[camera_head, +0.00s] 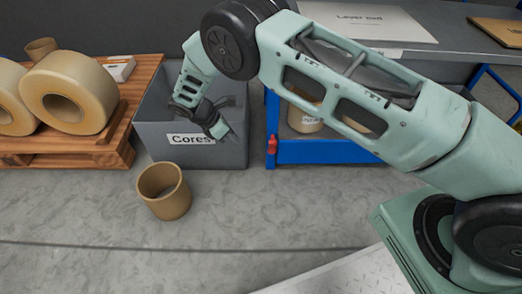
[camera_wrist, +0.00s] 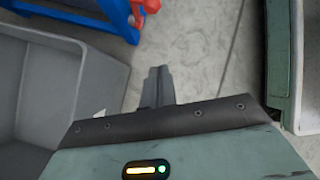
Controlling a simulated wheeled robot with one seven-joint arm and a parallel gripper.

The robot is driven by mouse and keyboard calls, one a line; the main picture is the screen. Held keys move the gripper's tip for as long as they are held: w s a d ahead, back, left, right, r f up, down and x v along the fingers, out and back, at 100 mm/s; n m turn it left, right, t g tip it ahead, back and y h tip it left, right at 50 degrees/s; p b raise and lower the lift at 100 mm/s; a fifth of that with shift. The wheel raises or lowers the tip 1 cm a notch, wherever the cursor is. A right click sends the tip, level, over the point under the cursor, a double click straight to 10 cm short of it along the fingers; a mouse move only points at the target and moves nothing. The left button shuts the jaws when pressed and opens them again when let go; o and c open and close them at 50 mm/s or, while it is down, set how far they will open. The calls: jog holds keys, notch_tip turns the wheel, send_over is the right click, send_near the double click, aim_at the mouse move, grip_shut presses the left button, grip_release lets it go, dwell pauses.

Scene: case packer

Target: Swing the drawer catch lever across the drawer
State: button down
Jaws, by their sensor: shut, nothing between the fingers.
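The catch lever (camera_head: 271,145) is a small red piece on the left front post of the blue bench frame (camera_head: 320,152). It stands roughly upright against the post. The lever also shows at the top edge of the wrist view (camera_wrist: 150,6), partly cut off. My gripper (camera_head: 231,137) is in front of the grey bin, left of the lever and apart from it. In the wrist view my gripper (camera_wrist: 158,72) has its fingers together with nothing between them. The drawer itself cannot be made out clearly, as my arm covers much of the bench front.
The grey bin (camera_head: 215,155) labelled "Cores" stands left of the bench. A loose brown core (camera_head: 164,191) stands on the floor before it. A wooden pallet (camera_head: 115,150) with large tape rolls (camera_head: 70,92) is at far left. Floor before the lever is clear.

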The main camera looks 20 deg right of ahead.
dwell(0.3)
jog(key=d+f+b, duration=0.6)
jog(key=d+f, duration=0.1)
jog(key=d, duration=0.2)
jog(key=shift+d, duration=0.15)
dwell(0.4)
jog(key=shift+d+r+y+p, duration=0.2)
jog(key=shift+d+y+p, duration=0.15)
jog(key=shift+p, duration=0.45)
